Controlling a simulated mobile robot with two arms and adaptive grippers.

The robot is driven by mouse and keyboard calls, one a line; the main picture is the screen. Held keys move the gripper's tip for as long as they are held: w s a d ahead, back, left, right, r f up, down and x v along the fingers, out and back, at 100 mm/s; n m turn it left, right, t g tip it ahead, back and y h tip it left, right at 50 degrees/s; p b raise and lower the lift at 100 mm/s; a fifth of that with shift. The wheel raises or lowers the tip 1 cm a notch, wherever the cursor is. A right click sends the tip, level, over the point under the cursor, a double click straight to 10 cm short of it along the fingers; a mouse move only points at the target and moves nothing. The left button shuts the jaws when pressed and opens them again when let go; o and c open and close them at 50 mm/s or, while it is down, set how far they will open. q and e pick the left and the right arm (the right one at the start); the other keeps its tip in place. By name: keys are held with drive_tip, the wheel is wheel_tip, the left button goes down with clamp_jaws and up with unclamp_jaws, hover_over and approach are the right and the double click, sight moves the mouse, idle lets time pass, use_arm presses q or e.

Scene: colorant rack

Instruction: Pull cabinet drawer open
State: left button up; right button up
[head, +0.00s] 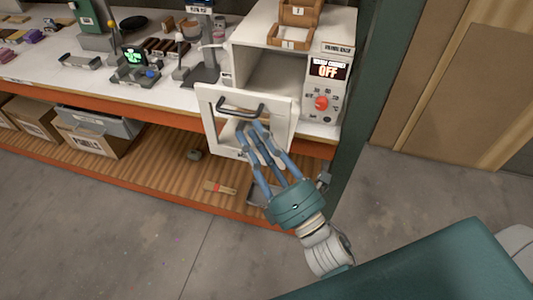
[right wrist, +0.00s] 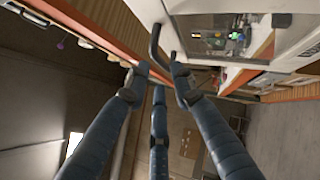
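The white cabinet (head: 262,32) stands at the right end of the workbench. Its white framed front panel (head: 201,113) stands out from the body, and the inside of the cabinet shows above it. A dark bar handle (head: 233,110) is on this panel; it also shows in the right wrist view (right wrist: 154,42). My right gripper (head: 252,129) has its fingertips at the handle. In the right wrist view, the fingertips (right wrist: 159,80) lie close around the lower part of the handle, with a gap between them; whether they grip it is unclear. My left gripper is not in view.
A control panel with a red knob (head: 321,103) and a screen reading OFF (head: 328,70) is right of the opening. Wooden boxes (head: 298,14) sit on top. A lower shelf (head: 165,165) holds cardboard boxes (head: 88,142). The floor (head: 130,245) in front is clear.

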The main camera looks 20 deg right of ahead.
drive_tip(key=v, duration=0.5)
drive_tip(key=shift+s, duration=0.1)
idle(0.3)
wheel_tip(320, 180, down, 21)
drive_tip(key=w+m+g+h, duration=0.3)
drive_tip(key=m+g, duration=0.1)
drive_tip(key=m, duration=0.3)
drive_tip(key=s+d+f+m+g+h, duration=0.1)
drive_tip(key=s+f+m+g, duration=0.25)
drive_tip(key=f, duration=0.85)
drive_tip(key=s+f+m+g, duration=0.3)
drive_tip(key=s+f+m, duration=0.1)
drive_tip(key=f, duration=0.8)
drive_tip(key=s+d+f+m+g+h, duration=0.1)
drive_tip(key=s+d+f+m+g, duration=0.1)
drive_tip(key=s+f, duration=0.45)
drive_tip(key=s+d+f+m+g, duration=0.2)
drive_tip(key=s+f+g, duration=0.1)
drive_tip(key=s+f, duration=0.4)
drive_tip(key=s+d+f+m+g, duration=0.2)
drive_tip(key=s+d+f, duration=0.1)
drive_tip(key=s, duration=0.4)
drive_tip(key=s+d+f+m+g+h, duration=0.1)
drive_tip(key=s+d+f+m+g, duration=0.1)
drive_tip(key=s+f, duration=0.3)
drive_tip(key=s+m+g, duration=0.1)
drive_tip(key=s, duration=0.2)
drive_tip(key=shift+d+f+h, duration=0.3)
drive_tip(key=shift+d+f, duration=0.05)
drive_tip(key=shift+f, duration=0.05)
